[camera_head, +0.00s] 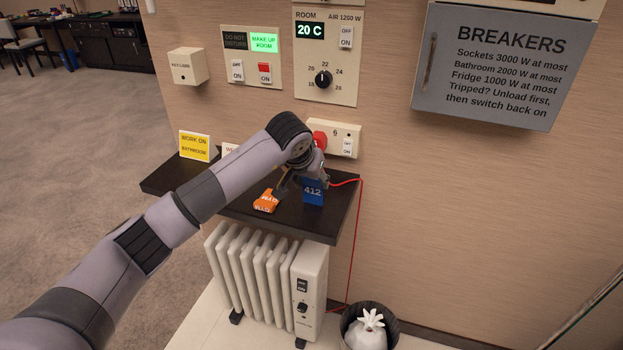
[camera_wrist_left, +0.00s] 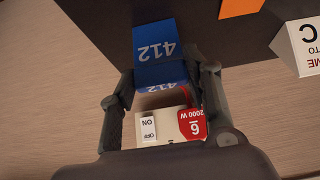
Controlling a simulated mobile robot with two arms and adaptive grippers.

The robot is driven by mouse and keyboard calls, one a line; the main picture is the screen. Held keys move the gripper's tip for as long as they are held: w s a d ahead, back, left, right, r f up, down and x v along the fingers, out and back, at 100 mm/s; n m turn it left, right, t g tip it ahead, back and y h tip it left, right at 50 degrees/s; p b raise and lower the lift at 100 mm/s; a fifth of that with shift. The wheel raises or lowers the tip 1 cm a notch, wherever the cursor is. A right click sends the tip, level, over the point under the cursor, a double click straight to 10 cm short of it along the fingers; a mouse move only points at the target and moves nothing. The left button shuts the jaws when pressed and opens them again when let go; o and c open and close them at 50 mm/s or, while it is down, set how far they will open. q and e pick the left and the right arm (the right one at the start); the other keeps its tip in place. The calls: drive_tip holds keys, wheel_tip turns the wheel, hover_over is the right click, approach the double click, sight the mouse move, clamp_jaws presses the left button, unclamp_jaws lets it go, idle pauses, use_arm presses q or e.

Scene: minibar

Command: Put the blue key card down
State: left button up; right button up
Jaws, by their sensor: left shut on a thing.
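The blue key card (camera_head: 313,192), marked 412, stands out against the dark wall shelf (camera_head: 335,213) in the head view. My left gripper (camera_head: 309,180) is shut on it from above. In the left wrist view the card (camera_wrist_left: 160,48) shows between and beyond the fingertips of the left gripper (camera_wrist_left: 163,80), with a second blue face marked 412 nearer the camera. Whether its lower edge touches the shelf I cannot tell. The key card holder (camera_head: 188,66) is on the wall at upper left. My right gripper is not in view.
An orange tag (camera_head: 266,201) lies left of the card on the shelf. A yellow sign (camera_head: 195,146) stands at the shelf's left part. Socket 6 (camera_head: 346,140) with a red plug is on the wall behind. A radiator (camera_head: 262,262) and bin (camera_head: 367,328) stand below.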

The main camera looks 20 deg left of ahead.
use_arm(q)
drive_tip(key=o, duration=0.9)
drive_tip(key=shift+c, duration=0.2)
drive_tip(key=shift+r+p, duration=0.3)
drive_tip(key=v, duration=1.2)
drive_tip(key=shift+r, duration=0.35)
